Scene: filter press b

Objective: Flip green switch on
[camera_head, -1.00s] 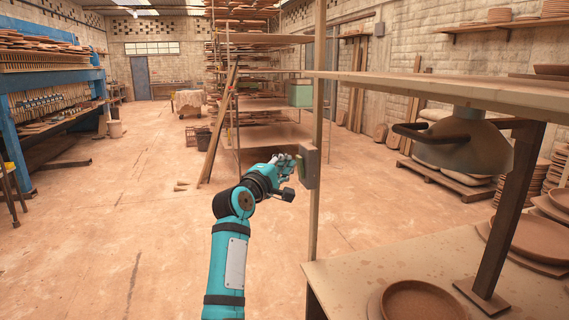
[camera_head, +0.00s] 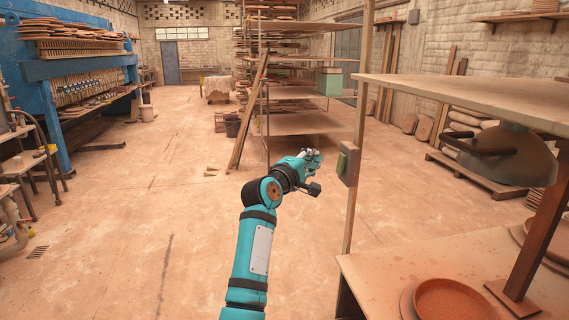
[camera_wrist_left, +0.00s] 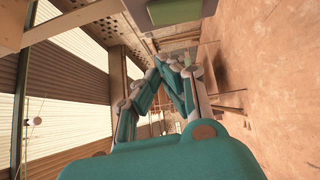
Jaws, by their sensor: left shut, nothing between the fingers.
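The green switch (camera_head: 342,164) sits on a grey box (camera_head: 351,165) fixed to a wooden post, right of centre in the head view. It also shows as a green block (camera_wrist_left: 178,10) at the top edge of the left wrist view. My left gripper (camera_head: 314,156) is shut and empty, to the left of the switch, with a visible gap between them. Its closed fingers (camera_wrist_left: 165,72) show in the left wrist view. My right gripper is not in view.
The wooden post (camera_head: 357,130) stands beside a table (camera_head: 430,262) with clay dishes (camera_head: 455,302). A shelf board (camera_head: 470,98) and a metal lamp-like piece (camera_head: 510,158) are at the right.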

